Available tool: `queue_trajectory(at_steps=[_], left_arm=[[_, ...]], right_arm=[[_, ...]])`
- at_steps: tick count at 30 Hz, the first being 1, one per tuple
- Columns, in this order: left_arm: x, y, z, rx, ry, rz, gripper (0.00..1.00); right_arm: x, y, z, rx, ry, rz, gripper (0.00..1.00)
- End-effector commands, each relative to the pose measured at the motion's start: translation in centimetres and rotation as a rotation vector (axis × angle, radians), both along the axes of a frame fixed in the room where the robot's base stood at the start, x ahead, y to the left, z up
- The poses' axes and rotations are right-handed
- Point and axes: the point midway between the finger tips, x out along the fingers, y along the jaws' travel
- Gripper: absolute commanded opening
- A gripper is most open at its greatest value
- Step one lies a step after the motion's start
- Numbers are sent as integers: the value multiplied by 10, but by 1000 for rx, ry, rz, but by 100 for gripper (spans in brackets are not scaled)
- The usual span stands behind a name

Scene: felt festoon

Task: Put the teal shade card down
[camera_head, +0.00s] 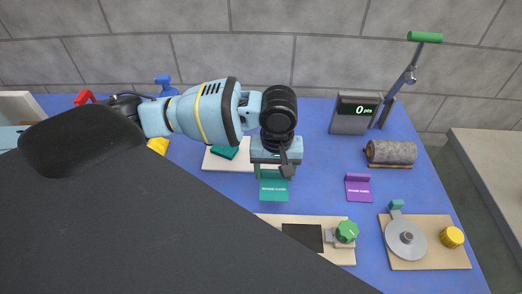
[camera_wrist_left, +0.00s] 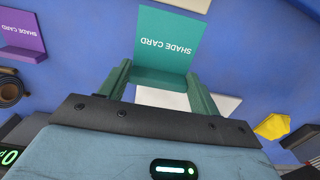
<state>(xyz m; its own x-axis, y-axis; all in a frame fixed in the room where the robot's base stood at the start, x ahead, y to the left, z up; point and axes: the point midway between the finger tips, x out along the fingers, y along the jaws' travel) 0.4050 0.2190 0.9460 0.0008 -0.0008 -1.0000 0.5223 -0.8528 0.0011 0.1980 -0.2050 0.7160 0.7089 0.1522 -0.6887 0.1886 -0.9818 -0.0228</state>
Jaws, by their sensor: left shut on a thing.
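The teal shade card (camera_head: 273,190) is in the middle of the head view, below my left gripper (camera_head: 274,174), with its lettering facing up. My left gripper is shut on the card's raised back edge. In the left wrist view the teal card (camera_wrist_left: 169,40) stretches out beyond the two green fingers of my left gripper (camera_wrist_left: 164,77). I cannot tell whether the card touches the blue table (camera_head: 318,190). My right gripper is not in view.
A purple shade card (camera_head: 358,190) lies to the right. A white board (camera_head: 214,162) with a teal piece is behind left. A board with a green knob (camera_head: 347,231) is in front. A grey roll (camera_head: 390,152) and points display (camera_head: 354,113) are at right. A dark shape hides the lower left.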

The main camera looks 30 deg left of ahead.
Motion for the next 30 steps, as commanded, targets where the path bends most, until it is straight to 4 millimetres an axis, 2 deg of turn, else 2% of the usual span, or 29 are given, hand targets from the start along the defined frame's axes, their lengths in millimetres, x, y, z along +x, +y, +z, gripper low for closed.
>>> queue_trajectory(at_steps=[5,21,25,30], left_arm=[[11,11,-2,2,1,4,41],[100,91,-15,1,2,5,41],[113,103,-17,1,3,2,41],[119,108,-15,-1,-1,-1,41]], right_arm=[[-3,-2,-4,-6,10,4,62],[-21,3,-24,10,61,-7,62],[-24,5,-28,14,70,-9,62],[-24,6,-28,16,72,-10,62]])
